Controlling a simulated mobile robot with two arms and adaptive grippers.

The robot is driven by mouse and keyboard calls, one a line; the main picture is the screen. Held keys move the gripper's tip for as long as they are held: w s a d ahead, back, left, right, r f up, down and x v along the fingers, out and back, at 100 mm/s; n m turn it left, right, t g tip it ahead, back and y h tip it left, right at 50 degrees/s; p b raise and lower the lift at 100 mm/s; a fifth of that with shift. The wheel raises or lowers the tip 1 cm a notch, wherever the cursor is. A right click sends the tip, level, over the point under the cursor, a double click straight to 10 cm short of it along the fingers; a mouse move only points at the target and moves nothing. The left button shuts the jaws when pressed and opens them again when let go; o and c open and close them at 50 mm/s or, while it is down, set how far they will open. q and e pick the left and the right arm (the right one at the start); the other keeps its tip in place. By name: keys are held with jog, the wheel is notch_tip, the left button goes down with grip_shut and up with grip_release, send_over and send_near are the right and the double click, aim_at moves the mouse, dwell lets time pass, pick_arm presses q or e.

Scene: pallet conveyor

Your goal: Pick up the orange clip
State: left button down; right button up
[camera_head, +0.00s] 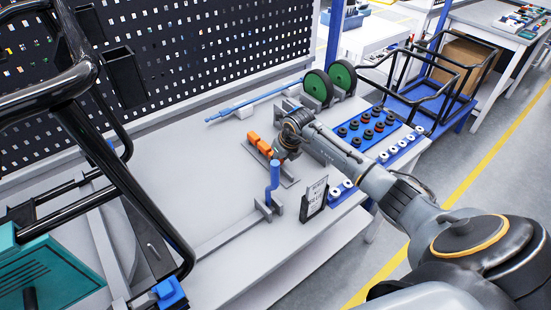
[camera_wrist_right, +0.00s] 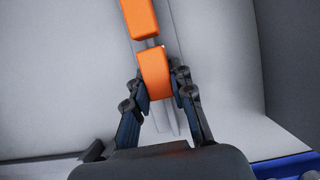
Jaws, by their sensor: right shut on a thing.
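Orange clips (camera_head: 258,143) sit in a row on a narrow grey holder on the white table in the head view. My right gripper (camera_head: 277,156) reaches down at the near end of this row. In the right wrist view, my right gripper (camera_wrist_right: 162,82) is shut on an orange clip (camera_wrist_right: 153,72), with one finger on each side. The clip seems to be still at the holder; I cannot tell whether it is lifted. Another orange clip (camera_wrist_right: 138,18) lies just beyond it. My left gripper is not in view.
A blue upright handle (camera_head: 273,180) and a small sign (camera_head: 315,198) stand nearby on the table (camera_head: 180,165). Green-faced wheels (camera_head: 330,84) stand behind. A blue tray (camera_head: 352,146) with black and red parts lies right. Black tubing (camera_head: 85,75) fills the left.

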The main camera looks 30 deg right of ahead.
notch_tip(320, 180, up, 9)
jog(key=shift+r+b, duration=0.1)
jog(key=shift+b, duration=0.85)
jog(key=shift+r, duration=0.4)
